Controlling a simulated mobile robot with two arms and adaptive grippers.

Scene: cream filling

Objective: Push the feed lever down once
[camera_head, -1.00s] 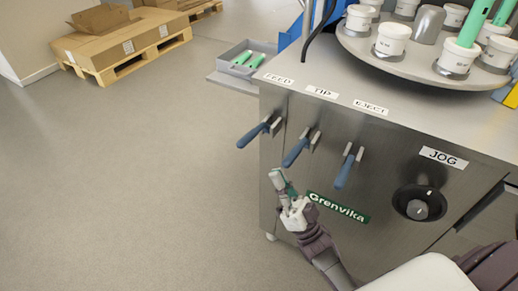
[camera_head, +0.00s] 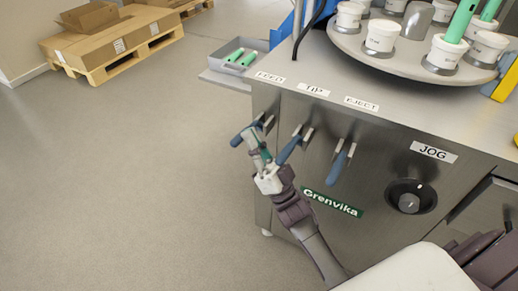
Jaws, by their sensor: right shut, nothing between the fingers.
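The feed lever (camera_head: 237,140) has a blue handle and sticks out to the left from the machine's front panel, under the FEED label (camera_head: 270,77). My right gripper (camera_head: 254,141) is shut and empty. Its fingertips overlap the feed lever's handle in the picture and hide part of it. I cannot tell whether they touch it. My left gripper is not in view.
The tip lever (camera_head: 288,150) and the eject lever (camera_head: 338,166) hang close by on the right. The jog knob (camera_head: 410,197) is further right. A turntable (camera_head: 372,57) with white tubs stands on top.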

